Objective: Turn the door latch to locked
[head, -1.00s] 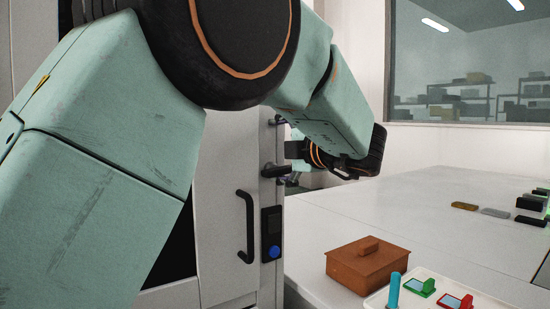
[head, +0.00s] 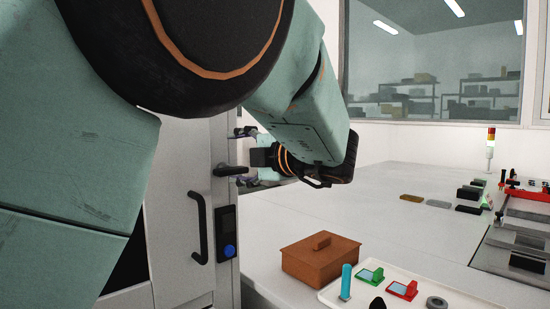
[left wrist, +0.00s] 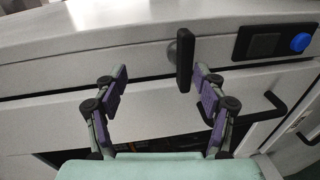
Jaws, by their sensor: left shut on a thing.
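The door latch (head: 230,170) is a dark lever on the grey cabinet door's edge, above the door handle. It lies roughly level in the head view. In the left wrist view the latch (left wrist: 184,60) stands upright in the picture, between my fingers and close to the right one. My left gripper (head: 241,157) is at the latch; its dark fingers lie above and below it. In the left wrist view the gripper (left wrist: 160,82) shows purple pads with a wide gap, and contact with the latch is hard to make out. My right gripper is not in view.
A black door handle (head: 199,228) and a panel with a blue button (head: 229,251) sit below the latch. A brown lidded box (head: 321,259) and a white tray (head: 440,290) with small coloured parts stand on the table.

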